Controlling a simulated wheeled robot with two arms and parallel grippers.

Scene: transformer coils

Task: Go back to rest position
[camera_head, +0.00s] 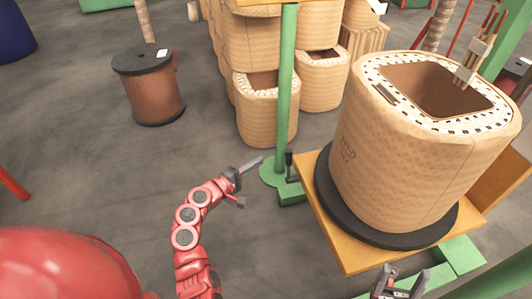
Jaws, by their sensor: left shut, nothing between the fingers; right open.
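My red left arm rises from the bottom of the head view. Its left gripper (254,164) is over the open floor, left of the green post, with grey fingers shut and empty, pointing right. My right gripper (399,283) shows at the bottom edge, in front of the coil platform. Its fingers are apart with nothing between them, and most of its arm is out of view. A large tan transformer coil (395,165) stands upright on a black round base (345,222) on the yellow platform (335,250). Neither gripper is seen touching the coil.
A green post (286,95) with a foot on the floor stands between my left gripper and the coil. Several stacked tan coils (265,110) are behind it. A brown spool (153,92) with black ends stands back left. The grey floor (80,170) at left is mostly clear.

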